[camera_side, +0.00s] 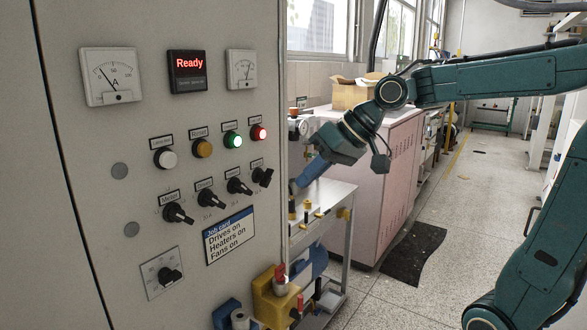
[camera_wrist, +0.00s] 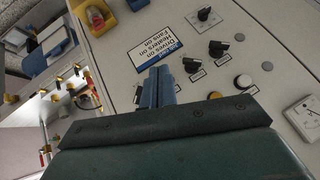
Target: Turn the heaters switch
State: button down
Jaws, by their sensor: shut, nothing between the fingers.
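A grey control panel (camera_side: 130,130) carries a row of black rotary switches: first (camera_side: 178,212), second (camera_side: 205,198), third (camera_side: 238,186) and fourth (camera_side: 262,177) from the left. Their labels are too small to read surely, so I cannot tell which is heaters. A job card (camera_side: 230,236) below lists drives, heaters and fans on. My gripper (camera_side: 303,182) is shut and empty, at the panel's right edge, apart from the switches.
Above the switches are white, amber, green-lit and red-lit lamps (camera_side: 232,140), a red "Ready" display (camera_side: 188,70) and two meters (camera_side: 110,77). A separate dial (camera_side: 170,276) sits lower left. A yellow bin (camera_side: 278,300) and a bench (camera_side: 328,195) stand near the panel's right edge.

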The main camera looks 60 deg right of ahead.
aim_at(242, 188)
jog(key=w+d+r+m+t+y, duration=0.2)
jog(key=w+d+r+y, duration=0.1)
jog(key=w+d, duration=0.4)
jog(key=d, duration=0.3)
jog(key=shift+d, duration=0.2)
jog(key=shift+w+a+f, duration=0.1)
jog(key=shift+f, duration=0.05)
jog(key=s+a+f+x, duration=0.1)
jog(key=s+x, duration=0.1)
jog(key=x, duration=1)
jog(key=shift+w+a+f, duration=0.2)
jog(key=shift+a, duration=0.25)
